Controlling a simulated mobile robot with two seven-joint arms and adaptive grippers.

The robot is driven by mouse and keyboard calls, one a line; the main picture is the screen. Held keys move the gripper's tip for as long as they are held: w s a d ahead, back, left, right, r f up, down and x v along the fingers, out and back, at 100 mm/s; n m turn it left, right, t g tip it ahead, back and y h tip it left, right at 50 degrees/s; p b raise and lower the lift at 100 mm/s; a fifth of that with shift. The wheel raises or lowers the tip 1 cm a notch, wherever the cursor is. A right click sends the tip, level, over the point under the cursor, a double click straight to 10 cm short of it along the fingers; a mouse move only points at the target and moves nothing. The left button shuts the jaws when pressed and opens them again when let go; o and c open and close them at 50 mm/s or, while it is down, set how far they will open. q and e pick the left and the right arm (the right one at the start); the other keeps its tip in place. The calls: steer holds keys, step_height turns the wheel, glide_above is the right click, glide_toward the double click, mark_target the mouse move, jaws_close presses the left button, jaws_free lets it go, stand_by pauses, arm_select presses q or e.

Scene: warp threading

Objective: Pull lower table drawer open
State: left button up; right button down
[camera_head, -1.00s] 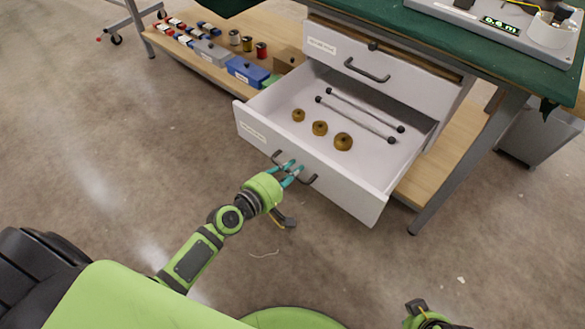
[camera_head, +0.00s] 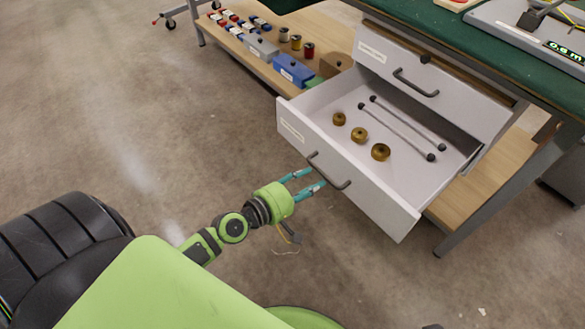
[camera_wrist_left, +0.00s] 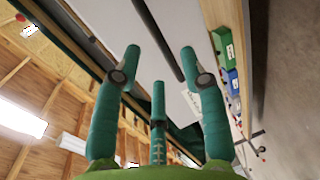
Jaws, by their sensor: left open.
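The lower table drawer (camera_head: 352,165) is pulled out from under the green-topped workbench. It has a dark bar handle (camera_head: 328,171) on its white front. Inside lie several brass-coloured round weights (camera_head: 360,135) and two thin rods with black ends (camera_head: 408,122). My left gripper (camera_head: 318,180) is open, its teal fingers just in front of the handle, apparently clear of it. In the left wrist view, a dark bar (camera_wrist_left: 158,40) runs between and beyond the spread fingers (camera_wrist_left: 160,70). My right gripper is not in view.
The closed upper drawer (camera_head: 430,80) sits above, with its own handle (camera_head: 415,84). A low wooden shelf (camera_head: 250,58) at the left holds spools, a blue bin (camera_head: 293,70) and small items. A table leg (camera_head: 490,205) stands at the right.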

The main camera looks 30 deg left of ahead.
arm_select(q)
steer(key=v, duration=0.6)
stand_by(0.4)
steer(key=s+d+f+m+g+y, duration=0.1)
steer(key=s+d+f+m+g, duration=0.8)
steer(key=m, duration=0.5)
steer(key=s+a+f+m+g+y+p, duration=0.1)
steer(key=s+a+f+g+y+p, duration=0.1)
steer(key=s+p, duration=0.9)
steer(key=s+a+f+m+g+y+p, duration=0.1)
steer(key=s+a+f+g+y+p, duration=0.1)
steer(key=s+a+f+p, duration=0.2)
steer(key=s+a+p, duration=0.3)
steer(key=s+p, duration=0.4)
steer(key=p, duration=0.4)
steer(key=shift+a+f+g, duration=0.3)
steer(key=shift+a, duration=0.05)
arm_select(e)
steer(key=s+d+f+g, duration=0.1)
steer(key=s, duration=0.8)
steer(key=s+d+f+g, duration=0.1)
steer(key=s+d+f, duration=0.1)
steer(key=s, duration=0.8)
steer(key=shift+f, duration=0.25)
